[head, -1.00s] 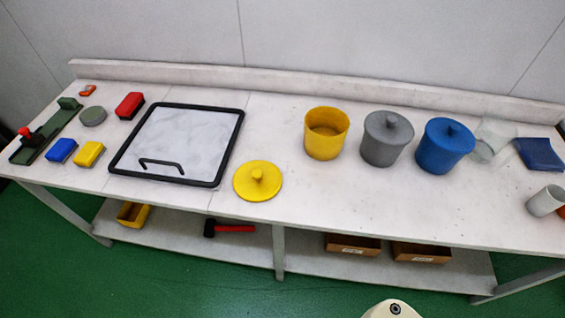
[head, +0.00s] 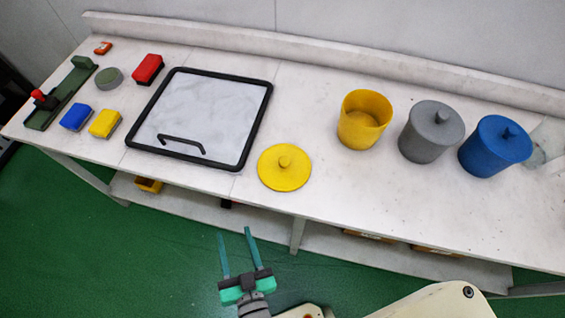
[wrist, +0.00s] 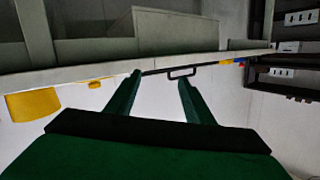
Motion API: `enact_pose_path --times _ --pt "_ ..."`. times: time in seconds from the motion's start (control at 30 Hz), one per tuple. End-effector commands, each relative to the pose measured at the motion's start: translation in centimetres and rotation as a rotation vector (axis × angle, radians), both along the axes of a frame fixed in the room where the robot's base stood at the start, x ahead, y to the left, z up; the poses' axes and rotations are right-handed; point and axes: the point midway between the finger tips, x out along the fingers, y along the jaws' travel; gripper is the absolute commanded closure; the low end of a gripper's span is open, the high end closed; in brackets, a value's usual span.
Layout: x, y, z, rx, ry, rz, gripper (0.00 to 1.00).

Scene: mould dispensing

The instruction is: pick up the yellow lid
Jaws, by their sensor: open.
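The yellow lid (head: 284,168) lies flat on the white bench with its round knob up, between the black-framed tray and the yellow pot. It appears small and edge-on in the wrist view (wrist: 95,84), left of the fingers. My gripper (head: 234,233) is in front of the bench, below and left of the lid in the head view, and apart from it. Its two green fingers are spread with nothing between them, as the wrist view also shows (wrist: 159,80).
The open yellow pot (head: 362,132), lidded grey pot (head: 430,140) and lidded blue pot (head: 490,150) stand right of the lid. The black-framed tray (head: 205,110) with a handle lies to its left. The bench's front edge runs between my gripper and the lid.

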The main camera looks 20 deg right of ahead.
Motion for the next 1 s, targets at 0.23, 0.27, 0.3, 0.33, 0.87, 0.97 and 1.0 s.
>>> enact_pose_path --times 0.23,0.27,0.3,0.33,0.87,0.97,1.0 --pt "9.5 2.7 2.9 0.106 -0.08 0.049 0.52" --pt "10.5 3.1 3.4 0.114 -0.089 0.064 0.52" --pt "11.9 3.8 4.2 0.123 -0.101 0.085 0.52" --pt "12.9 4.2 4.8 0.128 -0.112 0.102 0.52" --pt "25.8 10.7 17.5 0.008 -0.269 0.5 0.52" --pt "27.0 11.6 19.6 -0.061 -0.285 0.587 0.52" --pt "27.4 11.9 20.3 -0.092 -0.288 0.622 0.52"
